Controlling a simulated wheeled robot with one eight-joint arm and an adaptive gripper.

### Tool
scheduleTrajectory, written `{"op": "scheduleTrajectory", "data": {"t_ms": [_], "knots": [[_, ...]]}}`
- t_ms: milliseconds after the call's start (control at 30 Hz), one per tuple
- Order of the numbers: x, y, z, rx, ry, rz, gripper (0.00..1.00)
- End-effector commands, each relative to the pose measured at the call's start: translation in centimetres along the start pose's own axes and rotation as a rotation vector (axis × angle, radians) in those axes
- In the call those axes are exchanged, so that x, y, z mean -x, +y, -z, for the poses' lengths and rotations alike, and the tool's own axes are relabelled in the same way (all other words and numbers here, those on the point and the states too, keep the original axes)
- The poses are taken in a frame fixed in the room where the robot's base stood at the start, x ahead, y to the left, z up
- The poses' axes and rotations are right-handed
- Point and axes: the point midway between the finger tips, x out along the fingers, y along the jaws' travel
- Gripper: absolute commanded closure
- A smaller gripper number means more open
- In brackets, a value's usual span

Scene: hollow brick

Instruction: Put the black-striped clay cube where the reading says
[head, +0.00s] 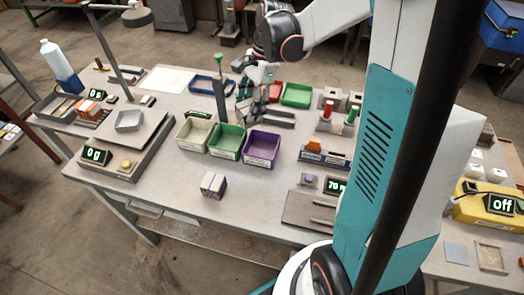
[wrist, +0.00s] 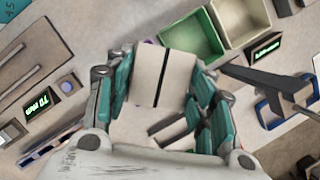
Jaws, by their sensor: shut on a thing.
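My gripper (wrist: 160,100) is shut on a pale block with a black stripe (wrist: 147,75), which looks like the black-striped clay cube. In the head view my gripper (head: 250,105) is above the table, behind the open bins; I cannot make out the cube there. The cream bin (head: 182,142), green bin (head: 214,150) and purple bin (head: 262,160) stand in a row. A small lit display (head: 198,114) is behind the cream bin. The scale display (head: 95,155) reads 0 g. Another display (head: 334,186) reads 70 with a partly hidden unit.
A dark post (head: 222,100) rises close to my gripper. A red tray and a green tray (head: 297,95) lie behind. A yellow box (head: 485,205) with an Off display is at right.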

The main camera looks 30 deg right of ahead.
Motion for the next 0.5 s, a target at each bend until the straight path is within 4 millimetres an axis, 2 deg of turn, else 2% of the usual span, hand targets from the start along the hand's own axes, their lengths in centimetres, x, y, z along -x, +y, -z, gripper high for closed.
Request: {"op": "scheduleTrajectory", "data": {"t_ms": [100,300,500], "knots": [[1.7,0.8,0.5,-0.219,-0.001,0.069,0.85],[3.7,1.6,1.3,-0.541,0.000,0.169,0.85],[4.7,2.0,1.8,-0.723,0.001,0.224,0.85]]}}
